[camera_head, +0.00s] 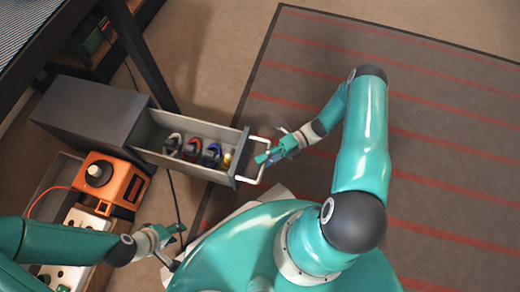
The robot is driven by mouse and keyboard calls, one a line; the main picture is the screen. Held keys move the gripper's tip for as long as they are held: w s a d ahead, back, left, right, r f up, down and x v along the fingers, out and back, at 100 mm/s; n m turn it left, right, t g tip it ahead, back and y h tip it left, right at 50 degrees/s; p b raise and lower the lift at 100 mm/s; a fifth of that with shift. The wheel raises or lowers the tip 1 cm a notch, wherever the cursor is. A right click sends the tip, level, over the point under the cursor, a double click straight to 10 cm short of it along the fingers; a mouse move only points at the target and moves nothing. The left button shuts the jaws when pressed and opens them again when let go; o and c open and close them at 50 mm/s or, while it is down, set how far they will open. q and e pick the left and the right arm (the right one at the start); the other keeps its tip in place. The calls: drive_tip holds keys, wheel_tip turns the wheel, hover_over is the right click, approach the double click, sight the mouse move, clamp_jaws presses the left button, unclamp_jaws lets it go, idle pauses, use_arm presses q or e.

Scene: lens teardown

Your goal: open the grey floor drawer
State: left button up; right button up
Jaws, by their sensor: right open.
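The grey floor drawer (188,129) is pulled out to the right of its dark grey cabinet (88,112). Several small items with black, blue and brass-coloured parts lie in a row inside it. A white bar handle (258,176) stands on its right front panel. My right gripper (264,157) is at the handle, with its open fingers around or beside the bar; I cannot tell which. My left gripper (178,243) is below the drawer, apart from it, near my base. Its fingers are small in view and I cannot tell whether they are open.
An orange device (112,183) with a white knob stands below the cabinet, beside an open box (62,172). A dark table (40,40) with legs is at upper left. A cable runs under the drawer. The striped grey rug (440,150) on the right is clear beyond my arm.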

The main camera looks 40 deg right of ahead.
drive_tip(key=shift+d, duration=0.15)
drive_tip(key=s+d+r, duration=0.1)
drive_tip(key=d, duration=0.6)
drive_tip(key=shift+d, duration=0.3)
drive_tip(key=shift+s+r, duration=0.1)
drive_tip(key=shift+s, duration=0.05)
